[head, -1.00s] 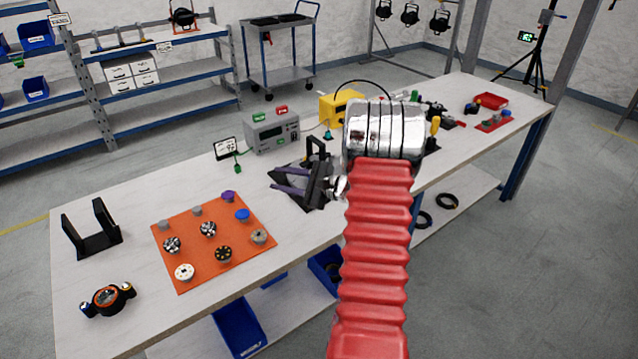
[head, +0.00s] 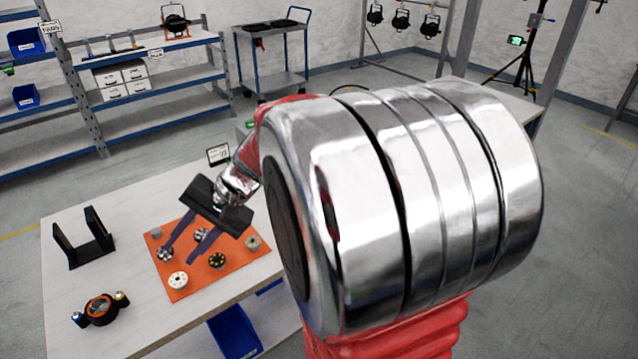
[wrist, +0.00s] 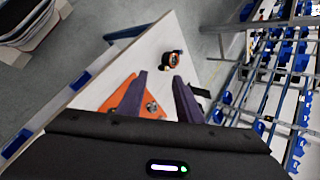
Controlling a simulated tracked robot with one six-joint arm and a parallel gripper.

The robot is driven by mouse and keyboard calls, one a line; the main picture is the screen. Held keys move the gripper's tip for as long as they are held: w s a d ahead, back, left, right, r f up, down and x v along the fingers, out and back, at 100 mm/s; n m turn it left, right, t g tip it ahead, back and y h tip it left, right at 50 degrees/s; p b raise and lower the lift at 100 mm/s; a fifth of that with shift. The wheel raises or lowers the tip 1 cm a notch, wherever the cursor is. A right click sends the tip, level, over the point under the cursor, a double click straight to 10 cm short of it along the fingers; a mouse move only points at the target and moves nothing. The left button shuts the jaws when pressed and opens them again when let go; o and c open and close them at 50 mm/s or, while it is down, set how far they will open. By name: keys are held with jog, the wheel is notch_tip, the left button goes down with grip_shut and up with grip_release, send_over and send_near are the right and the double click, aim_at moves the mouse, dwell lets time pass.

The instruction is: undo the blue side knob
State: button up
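My gripper (head: 181,251) is over the orange mat (head: 178,291), with its two purple fingers apart and nothing seen between them. In the wrist view my gripper (wrist: 158,76) also shows spread fingers, with part of the mat (wrist: 118,97) below. A black ring-shaped unit (head: 101,309) with an orange centre and a small knob on each side lies at the table's front left; it also shows in the wrist view (wrist: 172,60). The knobs' colours are too small to tell. No blue knob is visible now; my arm and gripper cover part of the mat.
Several round parts, including a white disc (head: 178,281) and a dark disc (head: 217,260), sit on the mat. A black U-shaped bracket (head: 84,240) stands at the table's left. The white table (head: 135,335) is clear around the ring unit. Shelving stands behind.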

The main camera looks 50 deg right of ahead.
jog(key=s+a+r+n+h, duration=0.2)
jog(key=s+n, duration=0.3)
jog(key=s, duration=0.3)
jog(key=s+a+r+n+h, duration=0.1)
jog(key=s+a+n+h, duration=0.1)
jog(key=s+n+h, duration=0.3)
jog(key=shift+s+r+t, duration=0.3)
jog(key=shift+s+r, duration=0.05)
jog(key=shift+s, duration=1.45)
